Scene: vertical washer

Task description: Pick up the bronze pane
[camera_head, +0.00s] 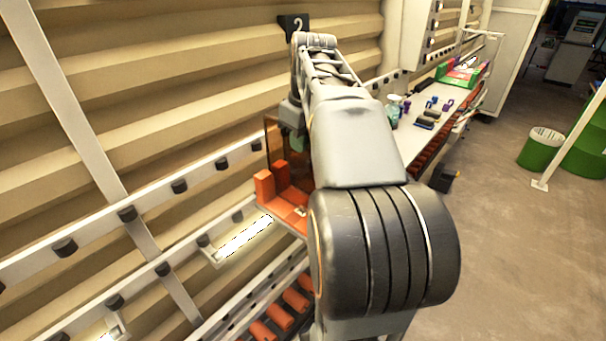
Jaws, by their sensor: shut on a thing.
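The bronze pane (299,165) is a see-through brown sheet standing upright just left of my arm. My arm covers its right part. My gripper (291,120) is at the top of the pane, pointing down, and is shut on it. The fingertips are small and partly hidden by my wrist. The pane's lower edge is at or just above an orange holder (268,187) with raised blocks. I cannot tell if the pane still touches the holder.
A rail with black rollers (180,186) runs along the corrugated wall on the left. Orange rollers (296,299) lie below. A worktop (411,146) with a spray bottle (393,110) and small items extends behind my arm. The floor on the right is open, with green bins (541,152) farther back.

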